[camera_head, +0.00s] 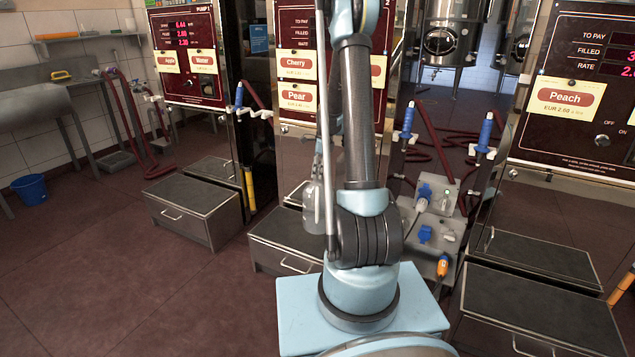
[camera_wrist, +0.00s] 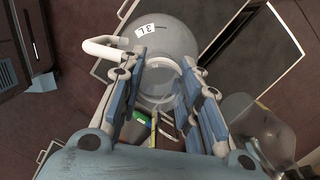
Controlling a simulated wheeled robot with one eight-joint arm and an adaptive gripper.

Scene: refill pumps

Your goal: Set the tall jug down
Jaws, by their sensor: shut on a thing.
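The tall jug (camera_wrist: 182,42) is clear, with a "3L" label and a pale handle at its left. In the wrist view my gripper (camera_wrist: 166,80) has its blue-padded fingers on either side of the jug's neck, shut on it. The contact points are partly hidden by the fingers. A second clear vessel (camera_wrist: 262,128) shows at the lower right of that view. In the head view a clear jug (camera_head: 311,205) shows beside my arm, above the middle grey step box; my arm hides my gripper there. I cannot tell whether its base touches a surface.
Grey step boxes (camera_head: 196,212) stand before the pump cabinets, with another at the right (camera_head: 535,310). A grey unit with blue and orange connectors (camera_head: 432,225) stands right of my arm. A blue bucket (camera_head: 30,189) is at far left. The floor at left is clear.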

